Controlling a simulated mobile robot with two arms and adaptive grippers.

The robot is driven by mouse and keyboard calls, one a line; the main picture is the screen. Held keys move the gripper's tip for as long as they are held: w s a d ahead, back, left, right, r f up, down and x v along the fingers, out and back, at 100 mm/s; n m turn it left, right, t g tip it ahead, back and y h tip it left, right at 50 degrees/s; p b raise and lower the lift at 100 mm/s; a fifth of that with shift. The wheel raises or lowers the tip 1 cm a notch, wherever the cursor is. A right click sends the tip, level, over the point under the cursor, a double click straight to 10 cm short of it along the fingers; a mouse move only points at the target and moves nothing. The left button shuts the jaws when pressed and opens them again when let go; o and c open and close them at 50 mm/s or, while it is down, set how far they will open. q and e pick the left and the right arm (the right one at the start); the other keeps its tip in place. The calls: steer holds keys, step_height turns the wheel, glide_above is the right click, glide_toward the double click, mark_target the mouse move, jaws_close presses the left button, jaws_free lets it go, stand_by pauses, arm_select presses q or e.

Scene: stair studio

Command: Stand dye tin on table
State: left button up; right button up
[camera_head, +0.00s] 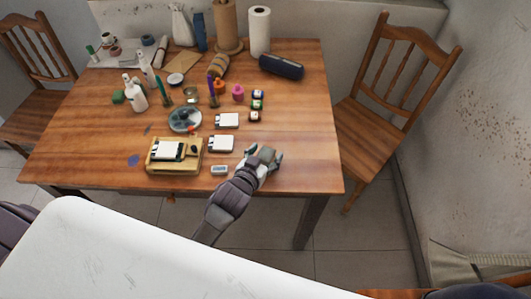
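My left gripper (268,160) is over the front right part of the wooden table (310,130). Its fingers are around or just above a small grey-green thing at table height; I cannot tell whether they grip it or whether it is the dye tin. Small orange (219,87) and pink (238,93) containers stand mid-table, and I cannot tell if either is a dye tin. My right gripper is not in view.
A wooden tray (154,169) and white-topped boxes (227,120) lie left of the gripper. Several bottles, a round palette (184,119), a dark pouch (281,66) and paper rolls (259,32) crowd the left and back. The table's right side is clear. A chair (372,115) stands to the right.

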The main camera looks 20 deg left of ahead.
arm_select(q)
steer(key=shift+r, duration=0.1)
steer(key=shift+r, duration=0.2)
steer(key=v, duration=1.2)
steer(key=shift+b, duration=0.3)
steer(key=shift+f, duration=0.1)
